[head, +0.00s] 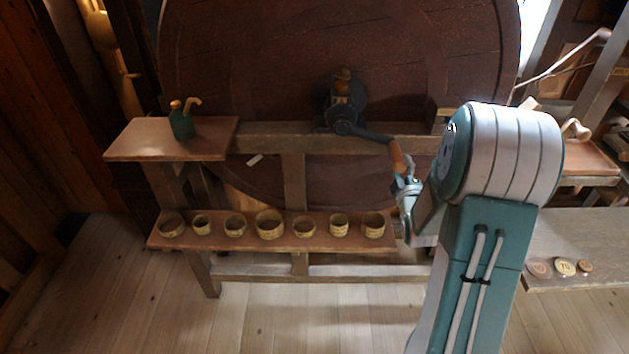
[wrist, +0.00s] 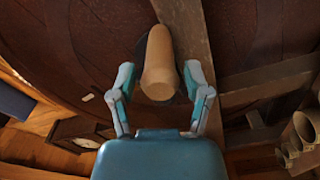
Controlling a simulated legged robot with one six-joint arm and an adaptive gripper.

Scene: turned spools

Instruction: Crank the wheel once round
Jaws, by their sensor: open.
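The large dark red-brown wheel (head: 420,60) stands upright behind a wooden frame and fills the back of the head view. A dark metal crank arm (head: 368,134) runs from its hub (head: 343,100) to the lower right and ends in a wooden handle (head: 396,156). My gripper (head: 407,185) is at the handle's lower end in the head view. In the wrist view, the tan handle (wrist: 159,65) lies between the two teal fingers of my gripper (wrist: 160,82). The fingers are open, with a gap on each side of the handle.
A shelf (head: 275,243) below holds several small woven bowls. A side board (head: 135,140) at left carries a green oil can (head: 182,124). A bench (head: 590,235) at right holds small round discs (head: 565,267). The plank floor in front is clear.

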